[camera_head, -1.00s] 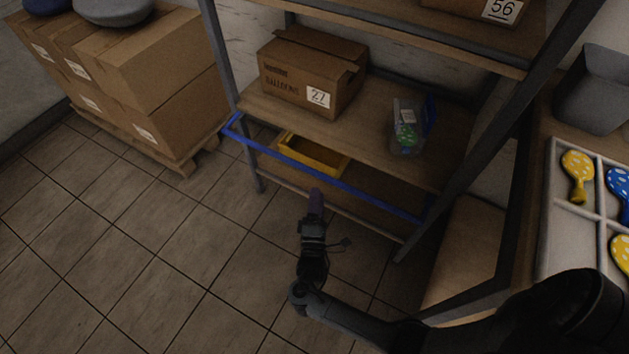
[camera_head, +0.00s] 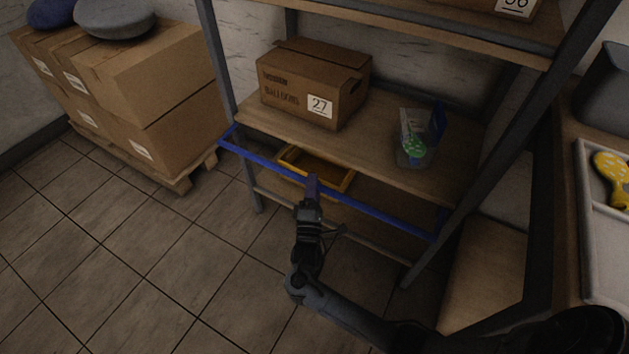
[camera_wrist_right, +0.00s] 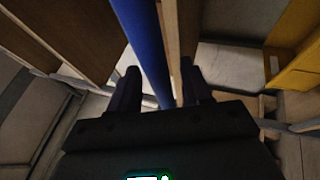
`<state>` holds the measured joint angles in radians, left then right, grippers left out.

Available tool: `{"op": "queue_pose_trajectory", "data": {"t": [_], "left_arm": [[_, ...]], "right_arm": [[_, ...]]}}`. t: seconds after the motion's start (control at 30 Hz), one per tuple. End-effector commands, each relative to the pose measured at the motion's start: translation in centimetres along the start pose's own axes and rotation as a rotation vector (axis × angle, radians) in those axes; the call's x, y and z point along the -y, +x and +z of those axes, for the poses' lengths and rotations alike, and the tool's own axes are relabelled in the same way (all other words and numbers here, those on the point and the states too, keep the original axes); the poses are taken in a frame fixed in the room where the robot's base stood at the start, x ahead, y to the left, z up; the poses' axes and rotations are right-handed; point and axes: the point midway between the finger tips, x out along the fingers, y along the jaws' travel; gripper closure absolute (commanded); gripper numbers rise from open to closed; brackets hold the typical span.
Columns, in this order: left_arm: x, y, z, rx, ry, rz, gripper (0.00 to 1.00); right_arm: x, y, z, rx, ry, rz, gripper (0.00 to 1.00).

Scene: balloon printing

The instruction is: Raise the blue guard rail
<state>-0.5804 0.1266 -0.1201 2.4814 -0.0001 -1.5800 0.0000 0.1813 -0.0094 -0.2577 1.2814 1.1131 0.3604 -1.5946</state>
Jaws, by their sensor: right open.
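The blue guard rail (camera_head: 380,211) runs across the front of the shelving unit, below the edge of the middle shelf. My right gripper (camera_head: 312,180) is at the rail's middle, its fingertips overlapping the rail in the head view. In the right wrist view, the blue rail (camera_wrist_right: 147,42) passes between the two spread fingers of my right gripper (camera_wrist_right: 160,68). The gripper is open, and I cannot tell whether either finger touches the rail. My left gripper is out of view.
A cardboard box marked 27 (camera_head: 315,85) and a clear container (camera_head: 414,140) stand on the middle shelf (camera_head: 355,140). A yellow bin (camera_head: 335,183) sits behind the rail. Stacked boxes (camera_head: 150,90) stand at left. The tiled floor (camera_head: 140,260) in front is clear.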

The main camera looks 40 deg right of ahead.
Motion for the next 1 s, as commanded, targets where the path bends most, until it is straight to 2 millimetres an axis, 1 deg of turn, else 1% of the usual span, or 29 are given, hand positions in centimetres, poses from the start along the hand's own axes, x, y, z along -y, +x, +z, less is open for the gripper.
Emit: {"op": "queue_pose_trajectory", "data": {"t": [0.03, 0.1, 0.23, 0.37, 0.6, 0.87, 0.9, 0.93, 1.0], "left_arm": [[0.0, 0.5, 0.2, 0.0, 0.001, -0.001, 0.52], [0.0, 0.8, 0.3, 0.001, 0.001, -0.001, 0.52], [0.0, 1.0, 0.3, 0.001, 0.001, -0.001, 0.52], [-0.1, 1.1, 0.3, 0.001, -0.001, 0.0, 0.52], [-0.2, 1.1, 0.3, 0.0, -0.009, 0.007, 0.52], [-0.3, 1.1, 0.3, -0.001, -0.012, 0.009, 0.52], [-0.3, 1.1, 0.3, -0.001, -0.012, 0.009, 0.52], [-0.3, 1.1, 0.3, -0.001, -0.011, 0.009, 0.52], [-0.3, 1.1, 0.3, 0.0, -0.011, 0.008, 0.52]], "right_arm": [[0.2, 0.7, 0.0, 0.001, 0.001, 0.003, 0.52], [0.2, 1.3, -0.1, 0.0, 0.0, 0.002, 0.52], [0.1, 2.1, 0.0, 0.0, -0.001, 0.001, 0.52], [0.0, 2.5, 0.0, -0.001, -0.001, 0.0, 0.52], [0.0, 2.5, 0.0, -0.001, -0.001, 0.0, 0.52], [0.0, 2.5, 0.0, -0.001, -0.001, 0.0, 0.91], [0.0, 2.5, 0.0, -0.001, -0.001, 0.0, 0.97], [0.0, 2.5, 0.0, -0.001, 0.0, 0.0, 1.0], [0.0, 2.5, 0.0, -0.001, 0.0, 0.0, 1.0]]}}
